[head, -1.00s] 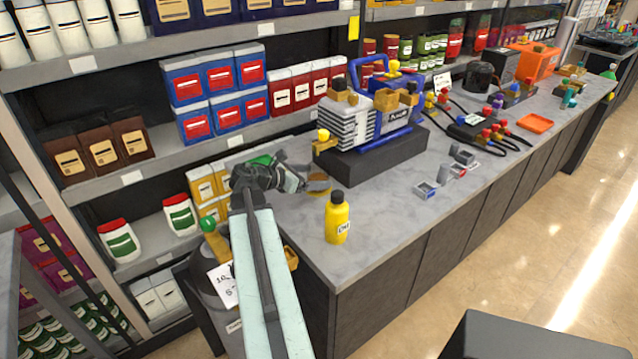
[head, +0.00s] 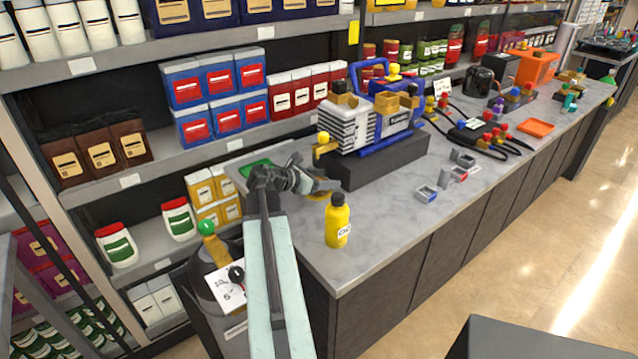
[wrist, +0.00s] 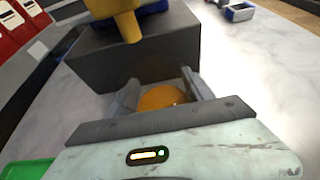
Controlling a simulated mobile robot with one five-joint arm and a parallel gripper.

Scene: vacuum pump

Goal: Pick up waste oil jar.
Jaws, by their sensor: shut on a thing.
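An amber, rounded thing, which looks like the waste oil jar (wrist: 160,98), sits between the two grey fingers of my gripper (wrist: 160,92) in the wrist view. My gripper is shut on it, just in front of the dark pump base. Only its upper part shows there; its lower part is hidden by my gripper. In the head view the jar (head: 318,196) shows as a small amber patch under my gripper (head: 324,188), at the left end of the counter. I cannot tell whether it touches the counter.
The dark base (head: 385,160) carrying the blue pump stands close to the right. A yellow oil bottle (head: 337,222) stands upright in front. A green tray (head: 254,168) lies behind my arm. Shelves stand behind the counter (head: 390,220).

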